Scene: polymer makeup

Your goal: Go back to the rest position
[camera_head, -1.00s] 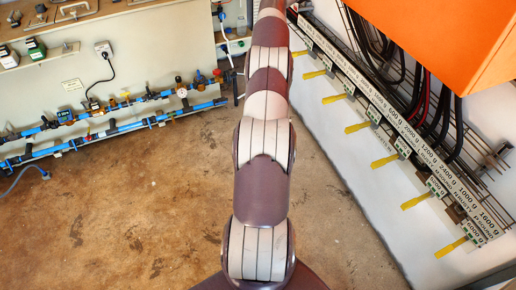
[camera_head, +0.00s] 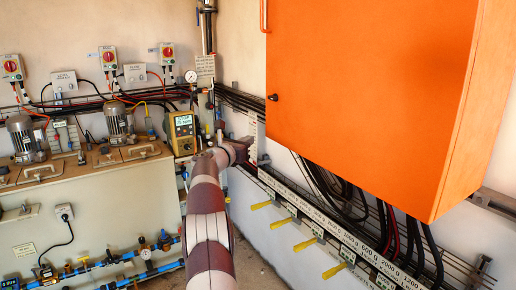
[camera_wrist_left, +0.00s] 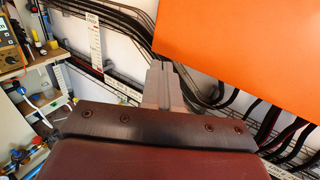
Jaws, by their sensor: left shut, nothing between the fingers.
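My left arm reaches up from the bottom middle of the head view towards the back corner. Its gripper (camera_head: 245,148) is at the far end, in front of the back wall and left of the orange cabinet (camera_head: 370,100). In the left wrist view the gripper's fingers (camera_wrist_left: 163,85) are together, with nothing between them. The orange cabinet (camera_wrist_left: 245,45) fills the upper right of that view, beyond the fingers. My right gripper does not show.
Black cables (camera_head: 350,200) and a labelled rail (camera_head: 320,215) with yellow levers run along the right wall. A workbench (camera_head: 95,215) with motors, a yellow meter (camera_head: 182,133) and blue pipes (camera_head: 155,268) stands at the left. A little floor shows beside my arm.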

